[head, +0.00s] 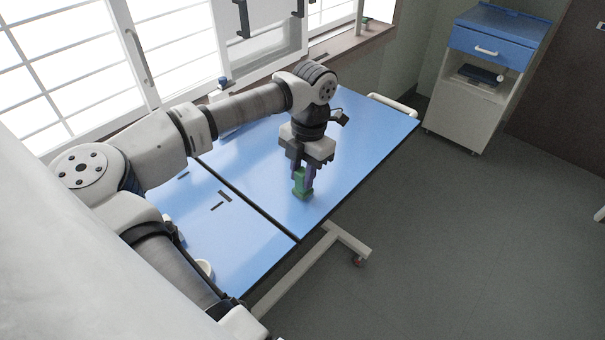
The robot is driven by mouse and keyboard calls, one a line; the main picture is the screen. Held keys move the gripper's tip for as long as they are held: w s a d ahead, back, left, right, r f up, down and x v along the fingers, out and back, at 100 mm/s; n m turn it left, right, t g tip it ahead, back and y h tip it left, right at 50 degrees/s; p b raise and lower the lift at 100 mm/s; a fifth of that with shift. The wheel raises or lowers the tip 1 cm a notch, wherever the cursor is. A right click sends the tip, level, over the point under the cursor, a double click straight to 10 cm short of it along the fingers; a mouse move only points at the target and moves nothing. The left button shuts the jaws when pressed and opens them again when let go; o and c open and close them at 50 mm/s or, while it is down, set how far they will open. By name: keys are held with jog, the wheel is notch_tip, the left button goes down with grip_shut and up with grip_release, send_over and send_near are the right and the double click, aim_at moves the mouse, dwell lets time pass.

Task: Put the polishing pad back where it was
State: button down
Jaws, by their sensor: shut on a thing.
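My gripper (304,170) is over the right section of the blue table (365,135), pointing down. Its fingers are shut on a small green block-like thing, which I take to be the polishing pad (301,184). The pad is upright between the fingertips, its lower end at or just above the blue surface; I cannot tell whether it touches. The fingers hide its upper part.
A dark gap (245,207) divides the tabletop. Small dark pieces (221,200) and a white round thing (205,268) lie on the left section, partly behind my arm. A blue-topped cabinet (490,70) stands back right. The floor on the right is clear.

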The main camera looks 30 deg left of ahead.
jog(key=shift+f, duration=0.15)
jog(key=c, duration=1.2)
grip_release()
jog(key=shift+o, duration=0.2)
jog(key=shift+r, duration=0.25)
notch_tip(320, 180, up, 12)
jog(key=w+b, duration=0.1)
jog(key=b, duration=0.1)
jog(key=shift+w, duration=0.35)
jog(key=shift+d+f, duration=0.1)
jog(key=shift+f, duration=0.1)
